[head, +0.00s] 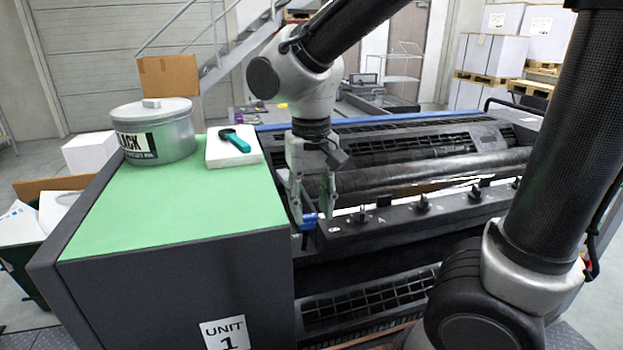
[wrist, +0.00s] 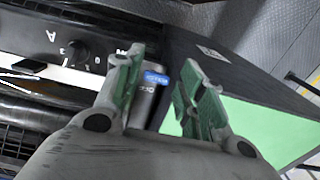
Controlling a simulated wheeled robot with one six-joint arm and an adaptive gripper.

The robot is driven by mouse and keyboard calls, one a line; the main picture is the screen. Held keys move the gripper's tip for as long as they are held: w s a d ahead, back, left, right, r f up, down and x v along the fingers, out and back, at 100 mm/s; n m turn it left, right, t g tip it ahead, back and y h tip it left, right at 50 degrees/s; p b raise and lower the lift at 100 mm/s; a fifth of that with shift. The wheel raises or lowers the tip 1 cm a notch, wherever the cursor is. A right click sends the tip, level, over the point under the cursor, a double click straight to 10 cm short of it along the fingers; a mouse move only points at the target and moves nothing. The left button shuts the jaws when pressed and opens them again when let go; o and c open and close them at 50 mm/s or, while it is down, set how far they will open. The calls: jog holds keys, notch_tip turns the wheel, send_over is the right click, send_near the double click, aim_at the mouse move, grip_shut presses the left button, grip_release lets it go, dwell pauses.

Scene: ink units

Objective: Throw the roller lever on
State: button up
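The roller lever appears to be the small blue-marked part (head: 308,222) at the near left end of the black rail, beside the green-topped unit. In the wrist view a grey cylindrical piece (wrist: 143,106) and a blue piece with light marking (wrist: 156,78) show between my fingers, closer to the left finger. The marking is too small to read surely. My gripper (head: 313,214) points down there with its fingers apart; it also shows open in the wrist view (wrist: 160,80). I cannot tell whether a finger touches the lever. The lever's lower part is hidden.
A black rail with knobs (head: 421,203) runs right from the lever, with the dark roller (head: 420,176) behind it. The green top (head: 175,215) on the left holds an ink tin (head: 153,135) and a white block (head: 224,152) with a teal-handled tool (head: 235,140).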

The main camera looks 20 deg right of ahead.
notch_tip(320, 180, up, 8)
jog(key=shift+r, duration=0.15)
dwell(0.3)
jog(key=s+d+t, duration=0.2)
jog(key=s+d, duration=0.2)
jog(key=d, duration=0.6)
jog(key=s+d+f+t, duration=0.1)
jog(key=s+d+t, duration=0.1)
jog(key=d, duration=0.9)
jog(key=shift+s+f, duration=0.25)
jog(key=shift+s, duration=0.65)
jog(key=shift+d, duration=0.1)
jog(key=shift+c, duration=0.4)
